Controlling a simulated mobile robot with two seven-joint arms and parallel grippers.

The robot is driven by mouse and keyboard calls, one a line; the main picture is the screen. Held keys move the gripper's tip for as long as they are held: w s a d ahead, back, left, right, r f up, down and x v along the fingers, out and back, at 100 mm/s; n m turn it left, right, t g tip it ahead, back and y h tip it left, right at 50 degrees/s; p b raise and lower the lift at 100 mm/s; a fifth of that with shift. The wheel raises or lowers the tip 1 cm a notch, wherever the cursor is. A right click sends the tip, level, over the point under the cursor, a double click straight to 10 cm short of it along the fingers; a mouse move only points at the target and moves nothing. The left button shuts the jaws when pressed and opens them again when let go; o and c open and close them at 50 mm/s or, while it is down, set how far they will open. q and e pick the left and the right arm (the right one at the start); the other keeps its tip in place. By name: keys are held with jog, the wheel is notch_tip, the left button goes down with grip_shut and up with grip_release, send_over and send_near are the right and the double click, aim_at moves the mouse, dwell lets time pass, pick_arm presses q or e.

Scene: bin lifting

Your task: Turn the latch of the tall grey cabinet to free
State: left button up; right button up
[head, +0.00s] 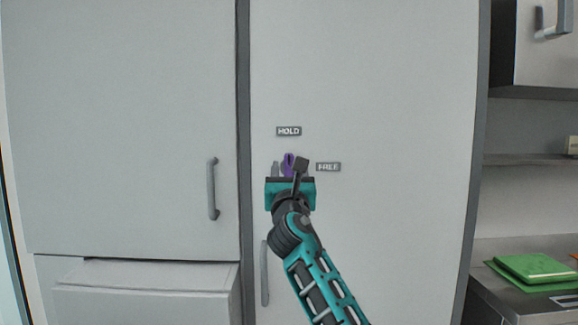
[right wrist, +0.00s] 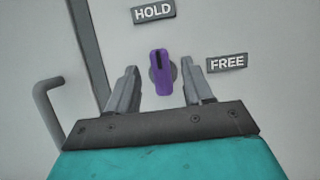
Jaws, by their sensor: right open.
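The tall grey cabinet (head: 380,90) fills the middle of the head view. Its purple latch (right wrist: 160,73) stands upright on a round grey base in the right wrist view, its dark stripe toward the HOLD label (right wrist: 153,12). The FREE label (right wrist: 228,63) is to its right. In the head view the latch (head: 288,160) is partly hidden by my right gripper (head: 287,170). My right gripper is open, with one finger on each side of the latch in the wrist view (right wrist: 160,90). I see no clear contact. My left gripper is not in view.
A vertical handle (head: 265,273) is on the tall cabinet below the latch. Another door with a handle (head: 213,190) is to the left. Shelves and a green book-like object (head: 535,267) on a counter are at the right.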

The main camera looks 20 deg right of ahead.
aim_at(289, 163)
jog(key=shift+x, duration=1.6)
jog(key=c, duration=0.8)
